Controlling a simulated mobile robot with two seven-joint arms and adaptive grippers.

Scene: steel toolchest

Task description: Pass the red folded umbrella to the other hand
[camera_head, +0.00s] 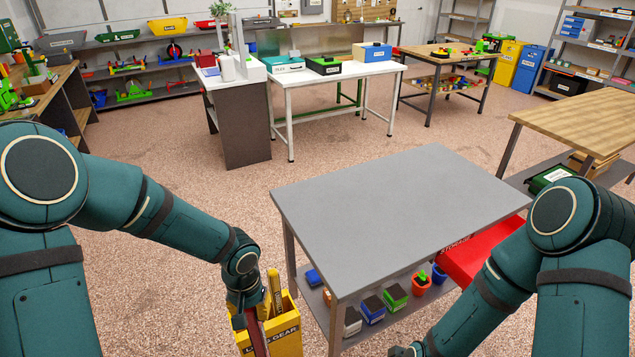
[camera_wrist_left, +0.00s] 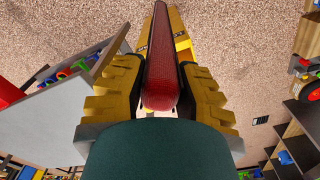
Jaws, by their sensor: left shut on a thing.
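The red folded umbrella (camera_wrist_left: 161,72) runs lengthwise between the yellow ridged fingers of my left gripper (camera_head: 252,322) in the left wrist view. My left gripper is shut on it, near its rounded end. In the head view only a narrow dark red strip of the umbrella (camera_head: 259,341) shows below the hand, at the yellow bin (camera_head: 284,339). I cannot tell whether its lower end is inside the bin or in front of it. My right arm comes in from the right, and its gripper is out of view past the bottom edge.
A grey-topped table (camera_head: 400,205) stands between my arms, with small coloured bins on its lower shelf and a red drawer (camera_head: 480,255) at its right. A wooden table (camera_head: 590,120) is farther right. The floor (camera_head: 200,190) beyond my left arm is clear.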

